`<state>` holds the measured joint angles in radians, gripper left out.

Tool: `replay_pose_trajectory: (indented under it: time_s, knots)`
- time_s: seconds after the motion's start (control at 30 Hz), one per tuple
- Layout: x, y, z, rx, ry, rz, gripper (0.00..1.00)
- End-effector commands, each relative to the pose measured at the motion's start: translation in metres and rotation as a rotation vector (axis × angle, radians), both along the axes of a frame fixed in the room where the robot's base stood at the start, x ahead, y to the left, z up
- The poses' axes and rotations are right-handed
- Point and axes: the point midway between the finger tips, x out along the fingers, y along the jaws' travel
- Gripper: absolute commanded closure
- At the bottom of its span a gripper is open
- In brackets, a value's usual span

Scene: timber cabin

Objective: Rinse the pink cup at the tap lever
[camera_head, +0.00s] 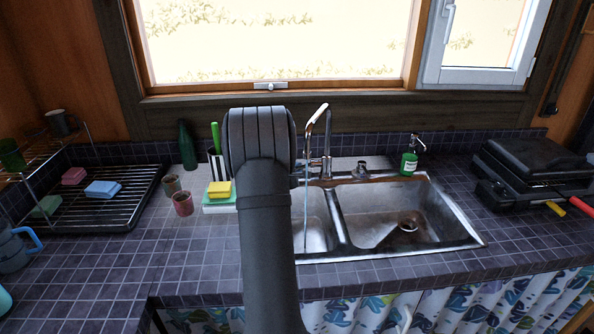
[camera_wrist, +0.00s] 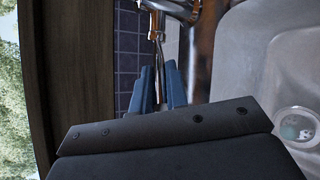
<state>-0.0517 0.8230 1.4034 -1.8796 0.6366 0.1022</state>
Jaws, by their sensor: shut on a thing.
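The pink cup (camera_head: 183,205) stands upright on the tiled counter, left of the sink, in the head view. The chrome tap (camera_head: 327,140) stands behind the sink, and a thin stream of water (camera_head: 305,205) falls into the left basin (camera_head: 318,222). In the head view my arm hides my gripper. In the wrist view my gripper (camera_wrist: 160,85) has its blue fingers shut on the slim metal tap lever (camera_wrist: 157,45). The tap body also shows at the top of the wrist view (camera_wrist: 172,8). The pink cup is apart from my gripper.
A darker cup (camera_head: 171,184) stands close behind the pink one. A yellow sponge (camera_head: 219,188) and a green bottle (camera_head: 187,147) are nearby. A dish rack (camera_head: 100,215) is at left, a soap bottle (camera_head: 410,158) behind the right basin (camera_head: 390,205), a black grill (camera_head: 535,165) at right.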

Motion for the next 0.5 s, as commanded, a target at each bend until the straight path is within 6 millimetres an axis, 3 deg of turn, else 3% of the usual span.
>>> replay_pose_trajectory:
  time_s: [0.03,0.07,0.17,0.5]
  knots:
    - [-0.0007,-0.0004,-0.0014,0.000,0.002,0.000,1.00]
    - [-0.0007,-0.0003,-0.0013,0.000,0.003,0.001,0.82]
    - [-0.0005,-0.0002,-0.0012,0.000,0.003,0.001,0.65]
    - [-0.0023,0.0020,0.0007,0.000,0.001,0.001,0.65]
